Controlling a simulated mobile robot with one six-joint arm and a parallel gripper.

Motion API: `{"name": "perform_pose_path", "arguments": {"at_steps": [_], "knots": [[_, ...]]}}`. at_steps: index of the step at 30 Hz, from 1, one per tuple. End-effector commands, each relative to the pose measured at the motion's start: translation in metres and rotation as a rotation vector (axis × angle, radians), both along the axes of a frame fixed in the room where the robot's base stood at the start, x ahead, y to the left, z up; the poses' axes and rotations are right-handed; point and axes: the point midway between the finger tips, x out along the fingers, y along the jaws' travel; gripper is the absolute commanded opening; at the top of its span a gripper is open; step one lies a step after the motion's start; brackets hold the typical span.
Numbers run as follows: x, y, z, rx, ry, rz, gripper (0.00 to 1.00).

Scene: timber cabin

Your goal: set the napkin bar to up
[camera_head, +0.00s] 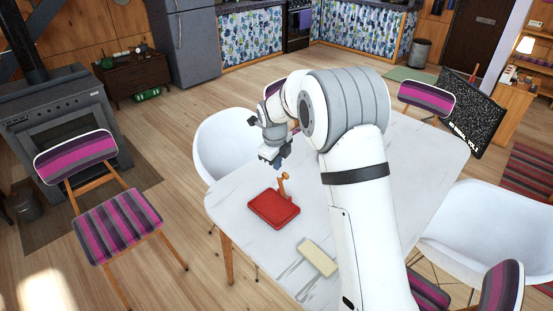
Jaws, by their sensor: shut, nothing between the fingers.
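A red napkin holder (273,209) lies flat on the white table (232,190), near its left corner. A small orange-brown wooden bar (284,187) stands up at the holder's back edge, with a knob-like top. It looks roughly upright with a slight tilt; its exact angle is too small to tell. My gripper (278,164) is above and just behind the bar, pointing down, shut and empty. From this view I cannot tell whether it touches the bar, but a small gap seems to show between them.
A cream block (318,257) and thin cutlery-like items lie on the table in front of the holder. White chairs (226,142) and striped chairs (120,220) stand around the table. My arm covers the table's middle. The table's left part is mostly clear.

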Motion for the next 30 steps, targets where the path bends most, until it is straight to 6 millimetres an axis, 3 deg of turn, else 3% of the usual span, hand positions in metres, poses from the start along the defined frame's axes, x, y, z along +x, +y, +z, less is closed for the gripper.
{"name": "perform_pose_path", "arguments": {"at_steps": [9,18,30], "knots": [[0.013,-0.004,-0.066,-0.001,0.006,0.001,0.0],[0.042,-0.016,-0.08,0.0,0.001,0.001,0.0],[0.047,-0.018,-0.084,0.0,0.001,0.003,0.0]]}}
